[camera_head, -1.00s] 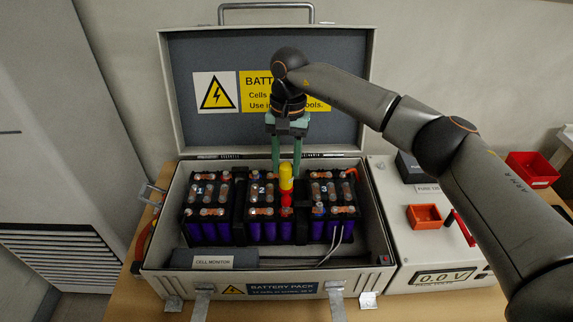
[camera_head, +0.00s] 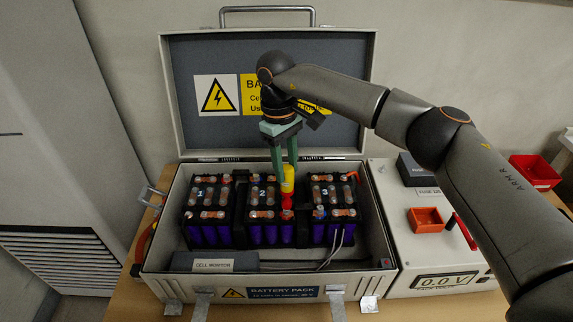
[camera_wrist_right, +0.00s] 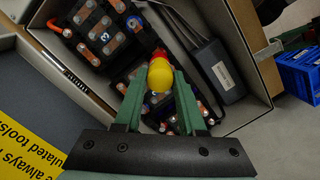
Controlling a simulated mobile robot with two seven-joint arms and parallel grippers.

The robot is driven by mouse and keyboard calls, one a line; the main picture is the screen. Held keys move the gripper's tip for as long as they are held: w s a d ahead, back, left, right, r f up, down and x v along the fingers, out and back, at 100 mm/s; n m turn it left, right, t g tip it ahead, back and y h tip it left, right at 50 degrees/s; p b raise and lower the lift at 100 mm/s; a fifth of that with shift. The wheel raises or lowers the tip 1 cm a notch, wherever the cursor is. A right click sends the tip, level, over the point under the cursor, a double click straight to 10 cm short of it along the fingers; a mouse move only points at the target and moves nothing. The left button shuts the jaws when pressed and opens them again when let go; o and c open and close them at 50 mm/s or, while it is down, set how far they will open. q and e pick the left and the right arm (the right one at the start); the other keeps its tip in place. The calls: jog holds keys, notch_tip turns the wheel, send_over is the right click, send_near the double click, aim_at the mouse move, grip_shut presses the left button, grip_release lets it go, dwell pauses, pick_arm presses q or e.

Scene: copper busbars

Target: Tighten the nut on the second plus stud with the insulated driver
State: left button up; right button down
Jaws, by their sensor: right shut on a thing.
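The insulated driver (camera_head: 287,181) has a yellow handle and a red lower part. It stands close to upright at the right side of battery module 2 (camera_head: 263,202) in the open case. My right gripper (camera_head: 285,172) comes down from above and is shut on the yellow handle. The right wrist view shows the yellow handle (camera_wrist_right: 160,76) between the green fingers, with the red part beyond it. The driver hides the stud and nut beneath it, so I cannot tell how its tip sits on them. My left gripper is out of view.
Module 1 (camera_head: 208,203) and module 3 (camera_head: 332,203) flank module 2. The case lid (camera_head: 340,55) stands open behind my wrist. A cell monitor (camera_head: 213,264) lies at the case front.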

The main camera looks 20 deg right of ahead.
jog(key=shift+f, duration=0.1)
jog(key=shift+f+b, duration=0.35)
jog(key=shift+f, duration=0.5)
dwell(0.5)
jog(key=shift+m, duration=1)
jog(key=m+p, duration=0.1)
jog(key=m, duration=0.3)
jog(key=shift+y, duration=0.3)
jog(key=shift+m+p, duration=0.3)
jog(key=shift+m, duration=0.9)
jog(key=m, duration=0.4)
jog(key=shift+d+f+y, duration=0.1)
jog(key=shift+y, duration=0.3)
